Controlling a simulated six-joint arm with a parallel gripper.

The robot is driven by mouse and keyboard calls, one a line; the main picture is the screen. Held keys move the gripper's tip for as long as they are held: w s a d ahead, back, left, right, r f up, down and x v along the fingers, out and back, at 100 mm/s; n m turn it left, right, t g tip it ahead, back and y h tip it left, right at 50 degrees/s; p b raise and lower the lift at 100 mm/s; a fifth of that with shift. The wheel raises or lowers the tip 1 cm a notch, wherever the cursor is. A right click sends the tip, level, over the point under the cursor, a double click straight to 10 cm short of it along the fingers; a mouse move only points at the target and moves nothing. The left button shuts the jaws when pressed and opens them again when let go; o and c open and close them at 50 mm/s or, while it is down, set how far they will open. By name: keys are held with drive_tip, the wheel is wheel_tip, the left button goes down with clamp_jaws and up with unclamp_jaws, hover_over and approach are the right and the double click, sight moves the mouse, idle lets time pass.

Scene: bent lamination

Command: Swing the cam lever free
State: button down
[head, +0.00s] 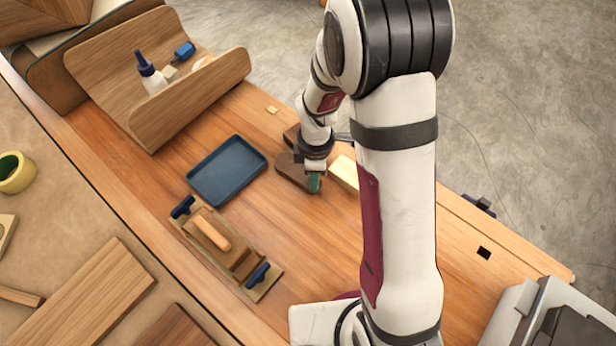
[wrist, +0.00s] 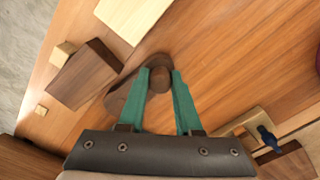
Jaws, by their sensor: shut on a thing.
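The dark brown, round-ended cam lever (head: 290,172) lies on the bench, partly hidden by my gripper in the head view. In the wrist view its broad end (wrist: 117,100) shows left of the fingers, and its other end rises between the tips. My gripper (head: 315,183) points down with green fingertips. It is shut on the lever's end, which also shows in the wrist view between the fingers (wrist: 160,77). A dark brown block (wrist: 85,76) lies close beside the lever; I cannot tell if they touch.
A pale wood block (head: 343,173) lies just right of my gripper. A blue tray (head: 227,171) lies left of it. A wooden jig with blue clamps (head: 225,250) sits nearer the front. A curved wooden form (head: 200,92) holds a glue bottle (head: 150,74). Bare bench lies between.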

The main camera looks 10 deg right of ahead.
drive_tip(key=shift+w+d+n, duration=0.35)
drive_tip(key=shift+d+n, duration=0.05)
drive_tip(key=shift+n, duration=0.3)
drive_tip(key=c, duration=0.6)
unclamp_jaws()
wheel_tip(320, 180, up, 16)
drive_tip(key=shift+f, duration=0.1)
